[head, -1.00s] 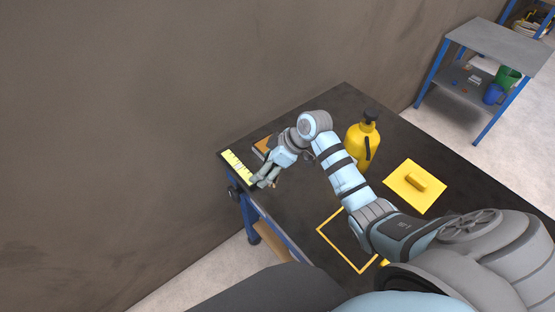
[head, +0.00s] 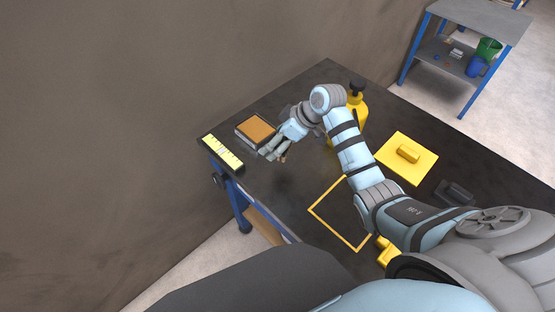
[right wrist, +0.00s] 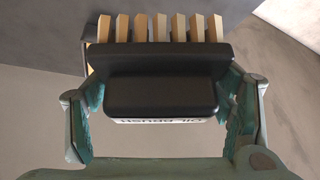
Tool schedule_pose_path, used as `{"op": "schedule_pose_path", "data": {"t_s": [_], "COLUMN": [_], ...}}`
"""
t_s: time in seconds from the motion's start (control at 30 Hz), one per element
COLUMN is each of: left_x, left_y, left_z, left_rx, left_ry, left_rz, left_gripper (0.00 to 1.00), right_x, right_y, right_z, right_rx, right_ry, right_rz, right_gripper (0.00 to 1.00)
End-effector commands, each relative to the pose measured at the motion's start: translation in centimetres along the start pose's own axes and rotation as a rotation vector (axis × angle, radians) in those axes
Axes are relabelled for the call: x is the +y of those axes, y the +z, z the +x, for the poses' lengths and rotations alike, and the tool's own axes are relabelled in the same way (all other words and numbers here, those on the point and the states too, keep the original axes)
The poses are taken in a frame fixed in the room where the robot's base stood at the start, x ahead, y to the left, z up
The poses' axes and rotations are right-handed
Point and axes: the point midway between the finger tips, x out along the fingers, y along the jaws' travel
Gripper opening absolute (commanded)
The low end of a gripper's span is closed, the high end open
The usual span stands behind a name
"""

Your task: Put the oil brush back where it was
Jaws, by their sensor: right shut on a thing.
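The oil brush shows in the right wrist view as a black block handle (right wrist: 160,95) with a row of several pale wooden-coloured bristle tufts (right wrist: 153,28) and a partly visible label. My right gripper (right wrist: 163,105) is shut on the handle, one finger at each side. In the head view my right gripper (head: 274,154) is above the left part of the dark table; the brush is mostly hidden there by the gripper. A yellow square outline (head: 322,225) is marked on the table, empty, to the right of the gripper. My left gripper is not in view.
An orange-topped block (head: 256,129) lies just left of the gripper, near a yellow-and-black strip (head: 222,153) at the table's corner. A yellow spray bottle (head: 361,108), a yellow trowel (head: 408,154) and a black item (head: 455,192) stand or lie to the right.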

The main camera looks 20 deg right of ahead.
Motion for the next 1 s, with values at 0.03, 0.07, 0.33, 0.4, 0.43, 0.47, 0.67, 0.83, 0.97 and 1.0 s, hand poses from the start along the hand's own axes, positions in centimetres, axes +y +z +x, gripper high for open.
{"op": "schedule_pose_path", "data": {"t_s": [0.03,0.07,0.33,0.4,0.43,0.47,0.67,0.83,0.97,1.0], "left_x": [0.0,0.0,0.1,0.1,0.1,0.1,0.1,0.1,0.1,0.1], "left_y": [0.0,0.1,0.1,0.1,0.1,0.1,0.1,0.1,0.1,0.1], "left_z": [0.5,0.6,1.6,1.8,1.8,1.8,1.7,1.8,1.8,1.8], "left_rx": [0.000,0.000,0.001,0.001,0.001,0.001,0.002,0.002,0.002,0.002], "left_ry": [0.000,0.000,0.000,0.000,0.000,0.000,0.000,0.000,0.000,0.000], "left_rz": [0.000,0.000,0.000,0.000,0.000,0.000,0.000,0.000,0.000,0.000], "left_gripper": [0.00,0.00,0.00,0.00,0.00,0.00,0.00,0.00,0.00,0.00], "right_x": [-0.1,-0.1,-0.1,0.0,0.0,0.0,0.0,0.0,0.0,0.0], "right_y": [0.9,1.3,3.8,4.3,4.4,4.4,4.3,4.5,4.5,4.5], "right_z": [1.4,1.9,5.9,6.7,6.8,6.8,6.7,7.0,7.0,7.0], "right_rx": [-0.001,-0.001,0.000,0.000,0.000,0.001,0.001,0.001,0.001,0.001], "right_ry": [-0.003,-0.002,-0.002,-0.001,0.000,0.000,0.001,0.001,0.000,0.000], "right_rz": [0.003,0.002,0.002,0.000,0.000,0.000,-0.001,0.000,0.000,-0.001], "right_gripper": [0.44,0.44,0.44,0.44,0.44,0.44,0.44,0.84,0.95,0.95]}}
